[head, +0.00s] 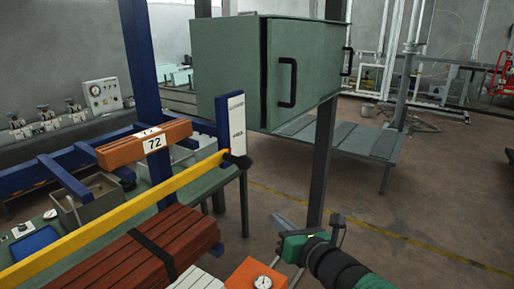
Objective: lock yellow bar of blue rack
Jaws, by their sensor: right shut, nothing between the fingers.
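The yellow bar (120,212) runs diagonally from the lower left up to the blue rack's end plate (223,125), which carries a white label. A black end piece (238,160) sits at the bar's right end, by the plate's lower edge. I cannot tell from here whether the bar is latched. The blue rack (142,60) has a tall upright and rails at left. My right gripper (302,232) is shut and empty, low and to the right of the bar's end, apart from it. My left gripper is not in view.
An orange-brown block marked 72 (145,145) lies on the rack rails. Red-brown planks (150,250) with a black strap lie below the bar. An orange box with a gauge (245,274) is at the bottom. A green cabinet (228,65) stands behind. Floor at right is open.

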